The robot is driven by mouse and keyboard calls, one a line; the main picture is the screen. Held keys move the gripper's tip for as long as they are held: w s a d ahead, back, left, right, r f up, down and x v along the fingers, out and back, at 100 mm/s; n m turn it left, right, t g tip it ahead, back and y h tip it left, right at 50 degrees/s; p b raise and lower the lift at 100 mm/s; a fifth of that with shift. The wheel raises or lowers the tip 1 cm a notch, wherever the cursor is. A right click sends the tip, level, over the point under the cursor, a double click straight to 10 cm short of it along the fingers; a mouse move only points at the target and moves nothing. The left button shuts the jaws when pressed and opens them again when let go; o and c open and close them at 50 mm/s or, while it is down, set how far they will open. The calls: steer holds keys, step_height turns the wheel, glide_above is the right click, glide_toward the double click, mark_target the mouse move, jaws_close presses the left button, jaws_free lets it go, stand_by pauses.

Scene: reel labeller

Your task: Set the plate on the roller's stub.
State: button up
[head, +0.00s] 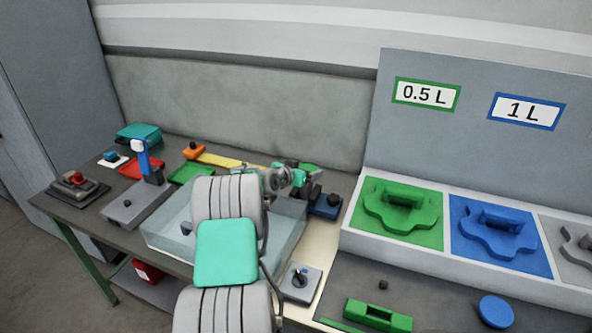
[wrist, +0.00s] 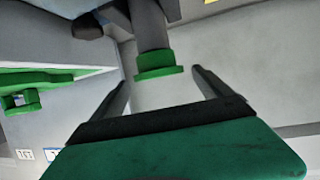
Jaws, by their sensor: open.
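My gripper (head: 292,178) is over the far right of the bench, beside a dark blue block (head: 325,207). In the wrist view my gripper (wrist: 160,78) is open, with its two dark fingers apart. A dark shaft with a green collar (wrist: 157,65) and a pale cylinder shows between and beyond the fingers; it may be the roller's stub, but I cannot tell if they touch it. A flower-shaped green plate (head: 402,222) and a blue one (head: 497,242) sit in recesses at the right. I cannot tell which is the task's plate.
My arm hides part of a clear-walled tray (head: 168,240). A grey control box (head: 300,284) stands at the bench front. A slotted green block (head: 365,315) and a blue disc (head: 496,311) lie at front right. The back panel (head: 470,150) rises behind the recesses.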

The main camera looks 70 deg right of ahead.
steer(key=b+v, duration=0.3)
steer(key=v, duration=0.9)
steer(key=w+a+r+n+t+y, duration=0.2)
steer(key=w+a+n+t+y, duration=0.45)
steer(key=w+a, duration=1.65)
steer(key=s+a+f+n+t+y, duration=0.15)
steer(key=a+n+y, duration=0.6)
steer(key=a, duration=2.15)
steer(key=s+a+f+n+h, duration=0.1)
steer(key=s+a+n, duration=0.4)
steer(key=a+n, duration=0.2)
steer(key=shift+s+a+g, duration=0.35)
steer(key=shift+a+g, duration=0.05)
steer(key=shift+a, duration=0.55)
steer(key=shift+f, duration=0.1)
